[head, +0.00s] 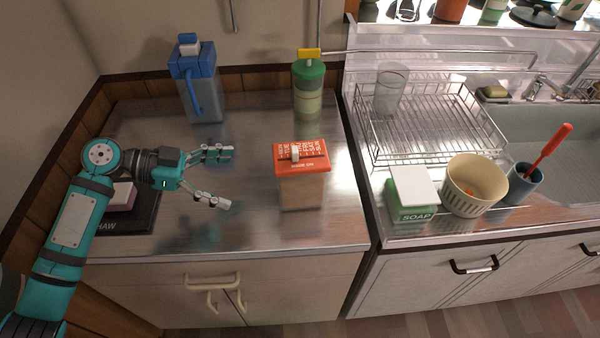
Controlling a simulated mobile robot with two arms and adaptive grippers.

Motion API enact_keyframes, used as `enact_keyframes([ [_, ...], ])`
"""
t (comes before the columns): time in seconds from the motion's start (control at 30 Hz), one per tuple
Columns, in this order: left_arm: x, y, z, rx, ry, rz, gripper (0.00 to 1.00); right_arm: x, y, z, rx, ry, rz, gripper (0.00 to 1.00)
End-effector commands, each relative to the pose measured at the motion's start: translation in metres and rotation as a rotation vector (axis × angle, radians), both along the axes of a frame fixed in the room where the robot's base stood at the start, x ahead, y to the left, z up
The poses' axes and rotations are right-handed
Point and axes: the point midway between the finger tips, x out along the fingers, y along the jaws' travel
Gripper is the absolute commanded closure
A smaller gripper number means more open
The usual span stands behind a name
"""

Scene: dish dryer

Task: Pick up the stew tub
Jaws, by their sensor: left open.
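The likely stew tub (301,188) stands upright on the steel counter near its front. It has clear sides, brownish contents and an orange-red lid printed with day names, with a pale slider on top. My left gripper (228,179) is open and empty above the counter, left of the tub. Its two fingers are spread and point right, toward the tub, with a clear gap between them and it. My right gripper is not in view.
A blue-lidded pitcher (199,87) and a green-lidded jar (307,97) stand behind. Right are a wire rack (425,138), a green soap box (410,200), a cream colander (470,188), a blue cup (524,184) and the sink (560,120). The counter between gripper and tub is bare.

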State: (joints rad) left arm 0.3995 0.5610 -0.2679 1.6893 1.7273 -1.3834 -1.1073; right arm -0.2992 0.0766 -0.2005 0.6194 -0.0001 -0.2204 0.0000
Motion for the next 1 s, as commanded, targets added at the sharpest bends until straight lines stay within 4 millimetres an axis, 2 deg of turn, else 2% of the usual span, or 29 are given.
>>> enact_keyframes([
  [0.03,0.0,-0.012,-0.001,-0.004,0.002,-0.002,0.02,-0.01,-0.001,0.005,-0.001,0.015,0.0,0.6],
  [0.13,0.001,-0.032,-0.01,-0.003,0.002,-0.001,0.02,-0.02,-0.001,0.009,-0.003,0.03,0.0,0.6],
  [0.3,0.003,-0.061,-0.023,-0.002,0.003,-0.001,0.02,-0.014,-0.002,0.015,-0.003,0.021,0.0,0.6],
  [0.57,0.005,-0.079,-0.031,0.001,0.001,0.0,0.02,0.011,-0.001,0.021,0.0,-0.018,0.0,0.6],
  [0.8,0.006,-0.112,-0.042,-0.002,0.003,0.0,0.02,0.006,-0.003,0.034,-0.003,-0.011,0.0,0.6],
  [1.0,0.008,-0.124,-0.05,0.001,0.002,0.002,0.02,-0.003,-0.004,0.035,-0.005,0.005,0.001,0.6],
])
